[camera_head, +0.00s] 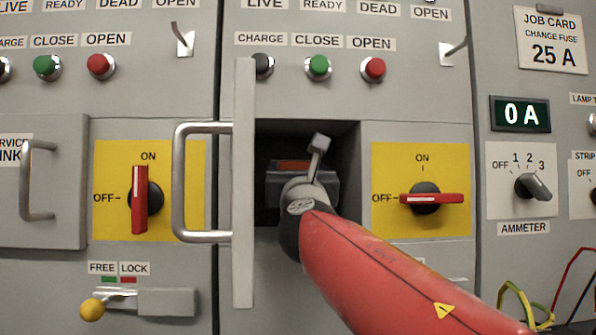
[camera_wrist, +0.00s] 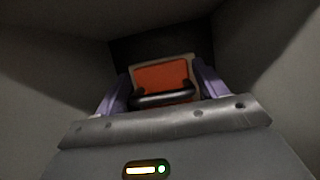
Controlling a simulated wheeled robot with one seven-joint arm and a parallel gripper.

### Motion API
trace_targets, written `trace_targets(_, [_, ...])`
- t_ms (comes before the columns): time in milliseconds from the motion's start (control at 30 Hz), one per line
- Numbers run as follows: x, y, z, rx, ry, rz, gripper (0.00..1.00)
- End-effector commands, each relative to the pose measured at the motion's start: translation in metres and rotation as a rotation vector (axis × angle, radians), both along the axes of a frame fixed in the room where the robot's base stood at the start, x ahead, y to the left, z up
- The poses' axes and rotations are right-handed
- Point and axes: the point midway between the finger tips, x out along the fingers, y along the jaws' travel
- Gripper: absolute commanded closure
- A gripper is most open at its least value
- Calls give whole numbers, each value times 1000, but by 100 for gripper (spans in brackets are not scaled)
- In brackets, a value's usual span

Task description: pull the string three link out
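The link shows in the wrist view as an orange face with a pale border (camera_wrist: 165,78) and a dark bar handle (camera_wrist: 162,96) across it. It sits deep in a dark recess in the head view (camera_head: 293,167). My gripper (camera_wrist: 163,90) is inside the recess mouth, its purple fingers spread to the left and right of the handle. Whether the fingertips touch it I cannot tell. In the head view my red arm and wrist cover the lower part of the recess and the fingers.
The compartment door (camera_head: 243,270) stands open edge-on left of the recess, its handle (camera_head: 180,185) jutting left. The right rotary switch (camera_head: 432,198) points to OFF; the left one (camera_head: 141,200) to ON. The ammeter display (camera_head: 521,115) reads 0 A. Recess walls are close around my gripper.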

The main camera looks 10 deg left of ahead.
Motion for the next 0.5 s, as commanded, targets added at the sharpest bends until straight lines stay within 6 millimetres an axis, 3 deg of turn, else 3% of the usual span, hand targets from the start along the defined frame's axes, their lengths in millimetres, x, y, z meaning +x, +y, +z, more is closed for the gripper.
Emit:
trace_targets(33, [0,0,0,0,0,0,35])
trace_targets(333, [0,0,0,0,0,0,75])
trace_targets(500, [-10,-3,0,2,-1,1,78])
